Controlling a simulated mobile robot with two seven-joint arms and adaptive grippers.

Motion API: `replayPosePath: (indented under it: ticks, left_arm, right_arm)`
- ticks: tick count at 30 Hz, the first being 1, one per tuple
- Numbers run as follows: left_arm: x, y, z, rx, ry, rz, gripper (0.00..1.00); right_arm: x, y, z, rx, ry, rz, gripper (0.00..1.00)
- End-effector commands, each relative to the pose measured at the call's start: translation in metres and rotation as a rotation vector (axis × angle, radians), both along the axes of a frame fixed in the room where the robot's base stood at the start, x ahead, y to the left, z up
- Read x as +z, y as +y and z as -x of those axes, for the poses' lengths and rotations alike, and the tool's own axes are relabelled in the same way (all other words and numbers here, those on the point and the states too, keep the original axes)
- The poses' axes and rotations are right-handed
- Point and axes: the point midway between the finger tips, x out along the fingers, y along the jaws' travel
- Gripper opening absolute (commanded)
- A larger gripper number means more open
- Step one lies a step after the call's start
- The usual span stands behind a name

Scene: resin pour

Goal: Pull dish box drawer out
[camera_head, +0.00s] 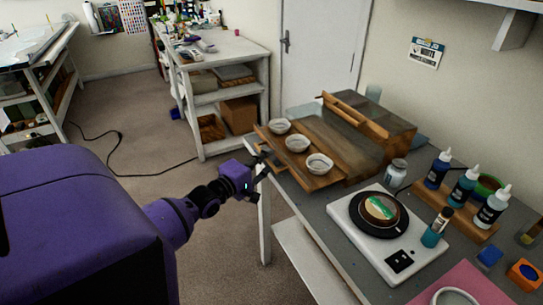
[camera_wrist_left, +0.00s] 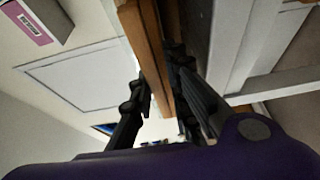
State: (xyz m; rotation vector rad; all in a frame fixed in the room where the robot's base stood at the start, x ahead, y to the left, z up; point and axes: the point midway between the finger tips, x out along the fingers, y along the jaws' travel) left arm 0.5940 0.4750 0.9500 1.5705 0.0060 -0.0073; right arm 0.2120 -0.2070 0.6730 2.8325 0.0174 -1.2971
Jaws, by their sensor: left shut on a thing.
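The wooden dish box (camera_head: 399,136) stands on the grey worktable against the wall. Its wooden drawer (camera_head: 269,137) extends out on the left side, with three small white dishes (camera_head: 298,143) in a row on it. My left gripper (camera_head: 263,164) is at the drawer's outer front edge, by the table's left edge. In the left wrist view the gripper's dark fingers (camera_wrist_left: 160,95) lie on either side of a wooden board (camera_wrist_left: 146,40), shut on it. The exact contact is partly hidden in the head view. My right gripper is not in view.
A white scale (camera_head: 401,254) with a round dark mould stands in front of the box. Open floor (camera_head: 150,165) lies left of the table.

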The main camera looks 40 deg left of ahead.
Motion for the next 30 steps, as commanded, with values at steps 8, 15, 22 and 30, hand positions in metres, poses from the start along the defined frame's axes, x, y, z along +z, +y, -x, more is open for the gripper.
replayPosePath:
  ticks: [8,15,22,30]
  left_arm:
    - [0.008,0.002,-0.001,0.002,-0.018,0.005,0.30]
    - [0.004,0.001,-0.001,0.002,-0.010,0.002,0.30]
    - [0.002,0.002,0.020,0.002,-0.006,0.001,0.30]
    - [0.003,0.002,0.078,0.003,-0.007,0.002,0.30]
  right_arm:
    - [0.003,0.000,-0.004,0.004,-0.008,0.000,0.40]
    - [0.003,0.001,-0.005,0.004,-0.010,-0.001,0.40]
    - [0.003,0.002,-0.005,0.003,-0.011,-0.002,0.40]
    - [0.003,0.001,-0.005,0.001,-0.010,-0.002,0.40]
